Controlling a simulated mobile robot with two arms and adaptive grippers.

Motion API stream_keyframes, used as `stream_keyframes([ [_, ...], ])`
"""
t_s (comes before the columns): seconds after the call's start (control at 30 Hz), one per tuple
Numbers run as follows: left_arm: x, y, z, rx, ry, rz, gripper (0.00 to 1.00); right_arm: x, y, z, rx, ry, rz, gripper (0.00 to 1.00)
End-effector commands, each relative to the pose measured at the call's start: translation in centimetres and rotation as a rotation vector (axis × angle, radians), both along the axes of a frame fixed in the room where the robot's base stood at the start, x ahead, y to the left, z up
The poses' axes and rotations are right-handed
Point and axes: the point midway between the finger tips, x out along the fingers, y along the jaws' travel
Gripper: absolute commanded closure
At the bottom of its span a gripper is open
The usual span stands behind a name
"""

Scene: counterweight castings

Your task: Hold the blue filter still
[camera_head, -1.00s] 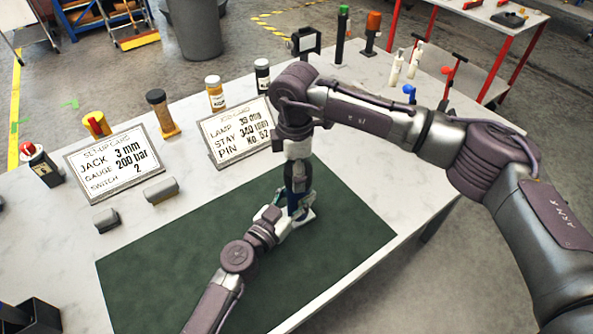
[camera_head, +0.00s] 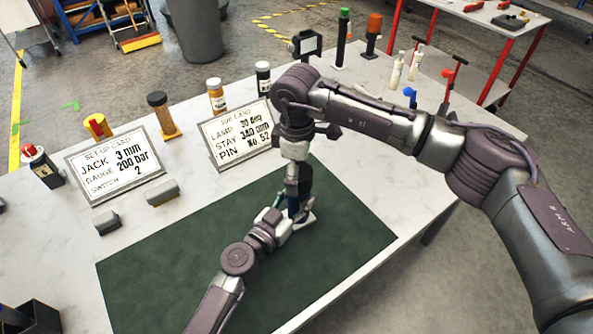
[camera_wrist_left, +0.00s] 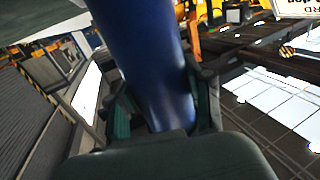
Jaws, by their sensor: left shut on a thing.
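The blue filter (camera_wrist_left: 155,75) stands over the green mat (camera_head: 165,285); in the head view only a small blue part (camera_head: 293,207) shows between my grippers. My left gripper (camera_head: 283,216) comes in from the left and is shut on the filter low down. In the left wrist view its fingers (camera_wrist_left: 160,108) lie on both sides of the smooth blue body. My right gripper (camera_head: 293,180) points down from above, right over the filter. Its fingertips are largely hidden, so I cannot tell whether it is open or touches the filter. A dark shape shows beside it.
The set-up card (camera_head: 115,165) and job card (camera_head: 237,133) stand behind the mat. Two grey blocks lie near the mat's left edge. Several bottles and tools line the back of the white table (camera_head: 60,235). The front of the mat is clear.

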Motion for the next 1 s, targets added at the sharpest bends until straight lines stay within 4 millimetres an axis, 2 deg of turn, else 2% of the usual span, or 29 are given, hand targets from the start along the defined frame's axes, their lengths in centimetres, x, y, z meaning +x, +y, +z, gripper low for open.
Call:
stream_keyframes([
  [0.17,-0.1,-0.1,-0.1,0.000,0.001,-0.002,1.00,0.0,0.1,0.5,0.001,0.000,0.002,0.11],
  [0.5,-0.1,-0.1,-0.1,0.000,0.001,-0.002,1.00,0.0,0.0,4.4,0.000,0.000,0.001,0.11],
  [0.73,-0.1,-0.1,-0.1,0.000,0.001,-0.002,1.00,-0.1,0.0,4.5,-0.001,0.002,0.002,0.11],
  [0.77,-0.1,-0.1,-0.1,-0.001,0.002,-0.002,1.00,-0.1,0.1,4.5,0.000,0.002,0.002,0.15],
  [0.83,-0.1,-0.1,-0.1,-0.001,0.002,-0.002,1.00,-0.1,0.0,4.5,0.000,0.002,0.012,0.15],
  [1.0,-0.1,-0.1,-0.1,-0.001,0.002,-0.002,1.00,-0.1,0.0,4.6,0.000,0.001,0.157,0.15],
])
